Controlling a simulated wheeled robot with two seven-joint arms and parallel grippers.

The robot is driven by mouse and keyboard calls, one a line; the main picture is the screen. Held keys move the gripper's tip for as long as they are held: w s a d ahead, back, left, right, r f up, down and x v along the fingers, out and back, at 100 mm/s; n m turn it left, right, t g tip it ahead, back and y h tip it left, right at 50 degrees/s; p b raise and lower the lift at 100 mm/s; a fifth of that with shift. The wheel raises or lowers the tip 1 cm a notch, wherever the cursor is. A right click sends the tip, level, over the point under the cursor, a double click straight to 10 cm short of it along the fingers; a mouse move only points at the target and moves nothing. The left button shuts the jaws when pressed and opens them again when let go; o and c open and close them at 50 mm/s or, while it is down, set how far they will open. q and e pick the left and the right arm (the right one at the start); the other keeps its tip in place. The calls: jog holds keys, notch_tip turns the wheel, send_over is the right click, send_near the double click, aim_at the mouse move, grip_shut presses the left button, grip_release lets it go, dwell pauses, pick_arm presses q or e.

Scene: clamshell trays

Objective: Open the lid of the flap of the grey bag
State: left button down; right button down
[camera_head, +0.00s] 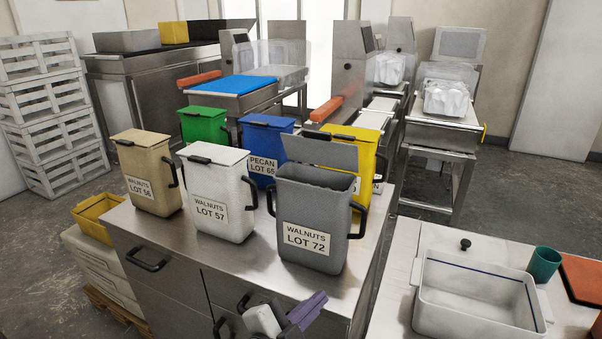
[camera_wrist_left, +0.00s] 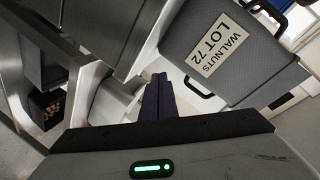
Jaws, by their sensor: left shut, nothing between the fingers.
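The grey bag (camera_head: 312,210), labelled WALNUTS LOT 72, stands upright at the front right of the steel counter. Its flap lid (camera_head: 318,151) is raised and leans up at the back rim, so the mouth is open. Dark loop handles sit on its sides. My left gripper (camera_head: 316,299) is below and in front of the bag, apart from it, by the counter's front edge. Its purple fingers are shut together with nothing between them. In the left wrist view the fingers (camera_wrist_left: 158,90) point up beside the bag (camera_wrist_left: 252,62). My right gripper is not in view.
White (camera_head: 228,175), tan (camera_head: 150,165), green (camera_head: 203,125), blue (camera_head: 263,150) and yellow (camera_head: 368,150) bins crowd the counter (camera_head: 255,265) around the grey bag. A white tub (camera_head: 470,305) and green cup (camera_head: 543,262) stand on the table at right.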

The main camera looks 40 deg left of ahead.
pick_arm(q)
jog(key=w+a+r+m+t+y+b, duration=0.1)
jog(key=a+r+m+t+y+b, duration=0.3)
jog(key=r, duration=0.8)
jog(key=m+t+b, duration=0.1)
jog(key=m+t, duration=0.1)
jog(key=t, duration=0.1)
send_near(318, 136)
jog(key=shift+y, duration=0.5)
jog(key=p+x, duration=0.2)
jog(key=x, duration=0.3)
jog(key=shift+d+r, duration=0.1)
jog(key=shift+d, duration=0.1)
jog(key=shift+w+a+r, duration=0.15)
jog(key=shift+w+r, duration=0.1)
jog(key=shift+w, duration=0.4)
